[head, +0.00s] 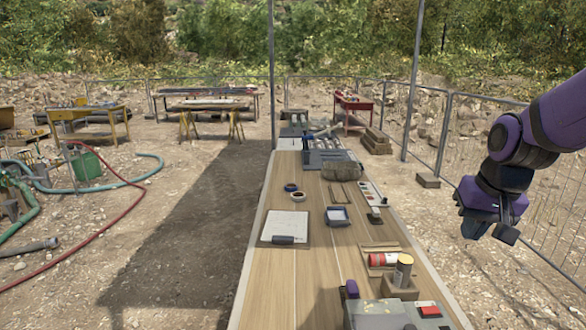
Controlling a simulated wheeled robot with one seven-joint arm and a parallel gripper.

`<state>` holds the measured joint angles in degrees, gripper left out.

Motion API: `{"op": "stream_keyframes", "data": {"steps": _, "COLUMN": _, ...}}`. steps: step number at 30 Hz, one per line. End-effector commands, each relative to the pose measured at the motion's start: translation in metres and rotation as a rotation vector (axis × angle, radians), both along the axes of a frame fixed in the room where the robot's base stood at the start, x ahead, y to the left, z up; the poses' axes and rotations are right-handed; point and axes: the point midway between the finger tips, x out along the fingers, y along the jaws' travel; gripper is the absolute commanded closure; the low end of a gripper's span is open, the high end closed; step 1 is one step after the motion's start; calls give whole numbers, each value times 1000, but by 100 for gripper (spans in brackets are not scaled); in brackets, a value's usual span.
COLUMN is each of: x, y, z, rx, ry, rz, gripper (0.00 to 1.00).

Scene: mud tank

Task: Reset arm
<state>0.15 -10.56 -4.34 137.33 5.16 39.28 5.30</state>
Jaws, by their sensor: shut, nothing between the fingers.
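My purple and black arm (535,125) reaches in from the right edge of the head view. My gripper (492,232) hangs at its end, pointing down, to the right of the long wooden table (265,285). It is shut with nothing held, above the gravel ground and apart from the table and everything on it.
The table holds a clipboard (286,227), a small blue-grey tray (337,217), a red cylinder (383,260), a tan can (403,271) and a grey box (380,314) at the near end. A wire fence (545,210) stands behind my arm. Hoses (90,225) lie at left.

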Motion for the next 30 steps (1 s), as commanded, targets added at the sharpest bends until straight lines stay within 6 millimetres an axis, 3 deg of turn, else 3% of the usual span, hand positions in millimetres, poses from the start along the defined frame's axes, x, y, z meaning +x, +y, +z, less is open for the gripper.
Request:
{"op": "stream_keyframes", "data": {"steps": 3, "x": -26, "y": 6, "z": 26, "rx": -13, "ry": -47, "rz": 42, "gripper": 100}}
{"op": "stream_keyframes", "data": {"steps": 9, "x": -72, "y": 13, "z": 57, "rx": -47, "ry": -112, "rz": 109, "gripper": 100}}
{"op": "stream_keyframes", "data": {"steps": 18, "x": -135, "y": 19, "z": 82, "rx": -107, "ry": -195, "rz": 186, "gripper": 100}}
{"op": "stream_keyframes", "data": {"steps": 24, "x": -153, "y": 20, "z": 86, "rx": -127, "ry": -216, "rz": 205, "gripper": 100}}
{"op": "stream_keyframes", "data": {"steps": 30, "x": -155, "y": 20, "z": 86, "rx": -130, "ry": -217, "rz": 207, "gripper": 100}}
